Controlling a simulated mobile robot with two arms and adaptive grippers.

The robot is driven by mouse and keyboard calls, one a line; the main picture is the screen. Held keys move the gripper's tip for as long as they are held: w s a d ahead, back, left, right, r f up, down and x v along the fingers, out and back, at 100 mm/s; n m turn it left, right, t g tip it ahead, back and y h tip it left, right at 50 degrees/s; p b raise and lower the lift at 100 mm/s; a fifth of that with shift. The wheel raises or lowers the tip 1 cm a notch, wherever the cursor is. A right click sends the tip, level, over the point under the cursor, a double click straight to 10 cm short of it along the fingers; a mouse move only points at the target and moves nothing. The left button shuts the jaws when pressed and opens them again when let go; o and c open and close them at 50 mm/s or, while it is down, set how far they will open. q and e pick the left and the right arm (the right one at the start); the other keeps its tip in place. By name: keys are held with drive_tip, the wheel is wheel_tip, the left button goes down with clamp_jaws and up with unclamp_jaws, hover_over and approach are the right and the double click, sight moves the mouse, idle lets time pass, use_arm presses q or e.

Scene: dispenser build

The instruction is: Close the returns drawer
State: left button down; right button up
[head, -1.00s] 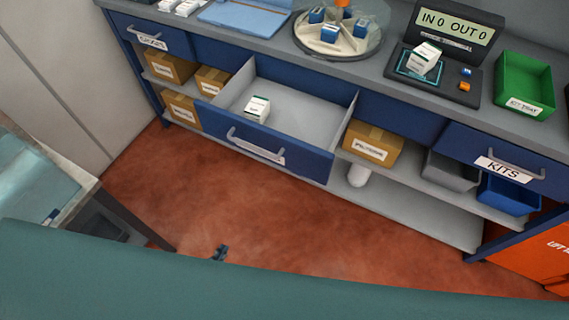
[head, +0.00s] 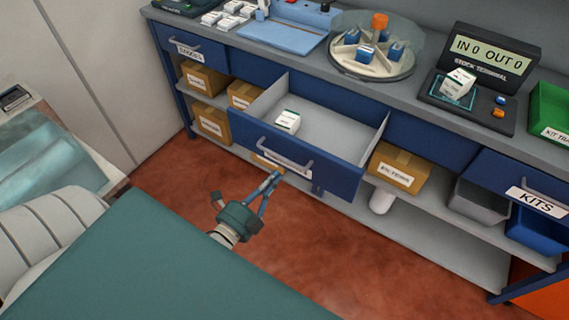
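The returns drawer (head: 338,132) is pulled out from the blue counter, with its inside showing. A small white box with a green edge (head: 287,122) lies in its left part. The drawer's front carries a grey bar handle (head: 283,152); the label under it is partly hidden and I cannot read it. My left gripper (head: 270,188) is in front of and below the handle, with its fingertips near the drawer front. A gap shows between its fingers, with nothing seen between them. I cannot tell whether it touches the drawer. My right gripper is not in view.
Cardboard boxes (head: 398,168) and grey and blue bins stand on the shelf under the counter. The closed kits drawer (head: 520,185) is at the right. A round carousel (head: 372,62) and a stock terminal (head: 475,80) stand on top. Red floor before the drawer is clear.

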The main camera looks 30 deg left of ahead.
use_arm(q)
drive_tip(key=shift+w+d+p, duration=0.15)
drive_tip(key=shift+w+p, duration=0.2)
drive_tip(key=shift+w, duration=2.5)
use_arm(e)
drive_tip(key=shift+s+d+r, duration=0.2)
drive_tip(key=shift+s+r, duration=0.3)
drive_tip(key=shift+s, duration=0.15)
